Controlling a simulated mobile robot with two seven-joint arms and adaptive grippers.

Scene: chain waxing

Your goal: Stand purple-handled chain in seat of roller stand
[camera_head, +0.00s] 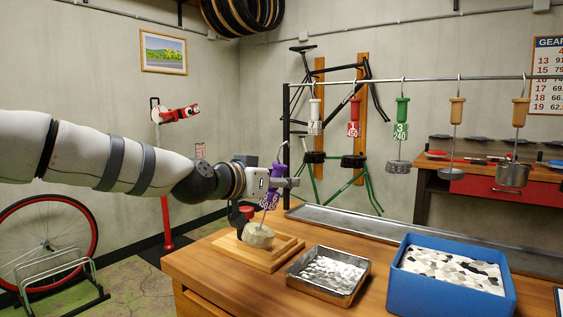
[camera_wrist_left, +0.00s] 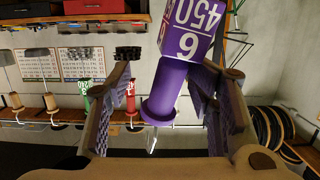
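The purple-handled chain (camera_head: 270,196) stands tilted at the left of the workbench in the head view. My left gripper (camera_head: 285,183) is at the purple handle. In the left wrist view, the purple handle (camera_wrist_left: 172,95) and its tag lie between the spread fingers, with a gap at the left finger. My right gripper is not in view.
Several other handled chains, such as the red one (camera_head: 354,109) and green one (camera_head: 402,112), hang from a rail (camera_head: 430,79) behind.

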